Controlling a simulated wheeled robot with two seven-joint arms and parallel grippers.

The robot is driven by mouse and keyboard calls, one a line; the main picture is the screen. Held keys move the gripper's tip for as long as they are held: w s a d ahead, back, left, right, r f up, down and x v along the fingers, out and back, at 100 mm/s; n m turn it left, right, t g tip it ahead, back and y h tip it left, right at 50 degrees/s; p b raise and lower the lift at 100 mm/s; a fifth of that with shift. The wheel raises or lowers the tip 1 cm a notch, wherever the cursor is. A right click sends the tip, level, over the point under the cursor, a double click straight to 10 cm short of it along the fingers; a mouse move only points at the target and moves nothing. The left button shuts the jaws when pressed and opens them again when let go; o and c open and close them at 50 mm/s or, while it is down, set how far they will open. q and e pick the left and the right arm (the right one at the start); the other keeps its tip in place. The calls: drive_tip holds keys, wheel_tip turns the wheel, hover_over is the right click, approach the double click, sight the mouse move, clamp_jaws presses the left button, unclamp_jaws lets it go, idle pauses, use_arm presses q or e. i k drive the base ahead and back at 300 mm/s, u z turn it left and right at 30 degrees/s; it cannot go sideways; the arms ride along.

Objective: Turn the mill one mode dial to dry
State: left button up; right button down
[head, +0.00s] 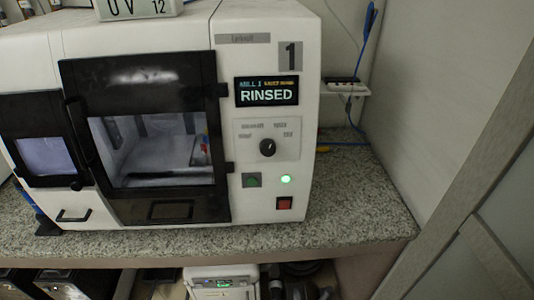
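The mill marked "1" (215,235) is a white machine with a black-framed door on a speckled counter. Its mode dial (267,147) is a round black knob on a light panel at the right of its front. Small labels sit around the upper side of the dial, too blurred to read, and I cannot tell which one it points at. The display (266,92) above reads "MILL 1" and "RINSED". Neither of my grippers is in the head view.
Below the dial are a green button (251,181), a lit green lamp (286,180) and a red switch (284,203). The black-framed door (150,190) with its window is shut. The granite counter (350,225) has free room at right, before a wall. Blue cables hang behind.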

sight(268, 147)
drive_tip(key=z, duration=0.05)
drive_tip(key=k, duration=1.15)
drive_tip(key=u, duration=0.7)
drive_tip(key=i, duration=1.25)
drive_tip(key=z, duration=0.7)
